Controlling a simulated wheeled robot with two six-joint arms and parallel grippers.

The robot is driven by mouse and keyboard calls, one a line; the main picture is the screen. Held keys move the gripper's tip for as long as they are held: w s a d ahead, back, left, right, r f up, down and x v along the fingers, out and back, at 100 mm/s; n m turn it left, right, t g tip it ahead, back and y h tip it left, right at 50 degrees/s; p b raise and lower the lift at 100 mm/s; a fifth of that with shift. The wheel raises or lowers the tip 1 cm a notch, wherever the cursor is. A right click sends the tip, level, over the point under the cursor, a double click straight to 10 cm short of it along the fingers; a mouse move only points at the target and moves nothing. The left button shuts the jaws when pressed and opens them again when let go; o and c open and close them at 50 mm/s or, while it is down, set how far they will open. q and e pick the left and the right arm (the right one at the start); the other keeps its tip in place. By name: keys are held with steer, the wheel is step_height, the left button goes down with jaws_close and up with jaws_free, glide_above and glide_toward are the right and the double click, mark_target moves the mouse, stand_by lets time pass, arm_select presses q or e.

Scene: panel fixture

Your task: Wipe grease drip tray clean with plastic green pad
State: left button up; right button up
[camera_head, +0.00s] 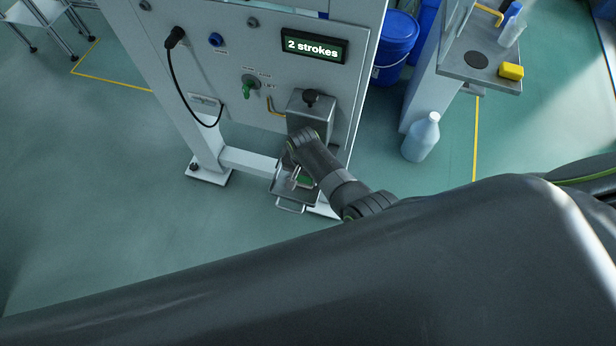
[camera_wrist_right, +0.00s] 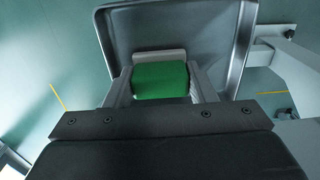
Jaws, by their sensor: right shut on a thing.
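The green pad (camera_wrist_right: 161,81) is held between the fingers of my right gripper (camera_wrist_right: 160,88) in the wrist view. A pale strip shows along the pad's far edge. The grey metal drip tray (camera_wrist_right: 103,35) lies beyond and under the pad, its raised rim around a smooth floor; whether the pad touches the floor I cannot tell. In the head view the tray (camera_head: 283,187) sits low at the panel's foot, with my right gripper (camera_head: 302,181) over it and a bit of green showing. My left gripper is not in view.
The panel (camera_head: 200,75) stands behind the tray, with a display (camera_head: 315,46) reading "2 strokes". A grey box (camera_head: 309,112) is mounted above the tray. A side shelf holds a yellow sponge (camera_head: 511,71).

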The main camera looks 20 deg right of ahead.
steer(key=shift+w+a, duration=0.25)
steer(key=shift+a, duration=0.05)
steer(key=shift+w+a+f+b, duration=0.15)
steer(key=shift+w+a+b, duration=0.5)
steer(key=shift+a+b, duration=0.3)
steer(key=shift+w+a+f+b, duration=0.15)
steer(key=shift+w+a+b, duration=0.5)
steer(key=shift+a+b, duration=0.3)
steer(key=shift+s+r+p, duration=0.15)
steer(key=shift+p, duration=0.2)
steer(key=shift+s+d+r+p, duration=0.1)
steer(key=shift+s+d+p, duration=0.3)
steer(key=shift+d+p, duration=0.35)
steer(key=shift+s+d+p, duration=0.6)
steer(key=shift+d+p, duration=0.15)
steer(key=shift+d, duration=0.1)
steer(key=shift+s+d+f, duration=0.25)
steer(key=shift+s+d, duration=0.1)
steer(key=shift+d, duration=0.05)
steer(key=shift+s+d+r+p, duration=0.1)
steer(key=shift+s+d+p, duration=0.4)
steer(key=shift+p, duration=0.3)
steer(key=shift+s+d, duration=0.15)
steer(key=shift+d, duration=0.35)
